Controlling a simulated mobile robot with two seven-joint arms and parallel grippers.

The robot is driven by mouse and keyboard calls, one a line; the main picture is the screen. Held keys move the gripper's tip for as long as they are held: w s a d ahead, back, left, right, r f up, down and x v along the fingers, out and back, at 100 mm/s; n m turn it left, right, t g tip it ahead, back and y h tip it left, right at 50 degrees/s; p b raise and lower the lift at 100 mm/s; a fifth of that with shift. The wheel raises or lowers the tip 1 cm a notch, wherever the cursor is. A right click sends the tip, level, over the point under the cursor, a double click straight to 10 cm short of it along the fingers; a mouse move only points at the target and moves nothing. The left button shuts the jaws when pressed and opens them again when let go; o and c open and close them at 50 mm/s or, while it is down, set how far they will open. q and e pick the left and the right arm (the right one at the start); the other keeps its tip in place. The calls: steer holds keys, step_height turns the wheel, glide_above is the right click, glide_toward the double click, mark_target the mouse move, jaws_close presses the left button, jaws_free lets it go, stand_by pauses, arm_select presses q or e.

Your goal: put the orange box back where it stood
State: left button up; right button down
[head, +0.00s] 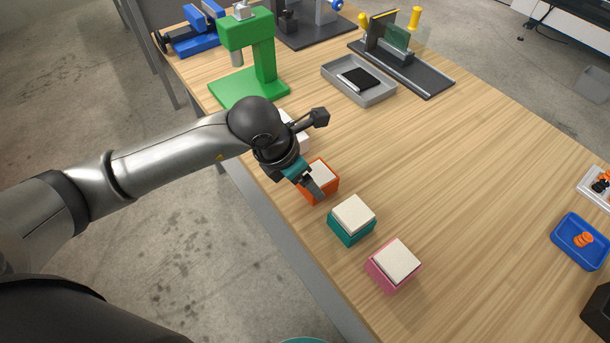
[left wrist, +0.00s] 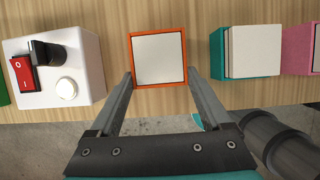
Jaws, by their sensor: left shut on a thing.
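The orange box (head: 331,188) has a pale inset top and is at the table's near edge, in line with the other small boxes. My left gripper (head: 313,188) is shut on it, with one finger on each side. In the left wrist view the orange box (left wrist: 159,58) shows its square pale top and orange rim between the fingertips (left wrist: 160,78). Part of the box is hidden by the gripper in the head view. I cannot tell whether its underside touches the table. My right gripper is not in view.
A teal box (head: 350,234) and a pink box (head: 380,280) stand to its right. A white switch box (left wrist: 88,85) with a red rocker stands to its left. A green press (head: 262,60) and a grey tray (head: 335,86) are further back. The table's middle is clear.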

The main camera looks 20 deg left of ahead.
arm_select(q)
steer(key=o, duration=1.5)
steer(key=p+v, duration=0.1)
steer(key=v, duration=1.4)
steer(key=shift+s+r+p, duration=0.1)
steer(key=shift+s+p, duration=0.05)
steer(key=shift+p, duration=0.2)
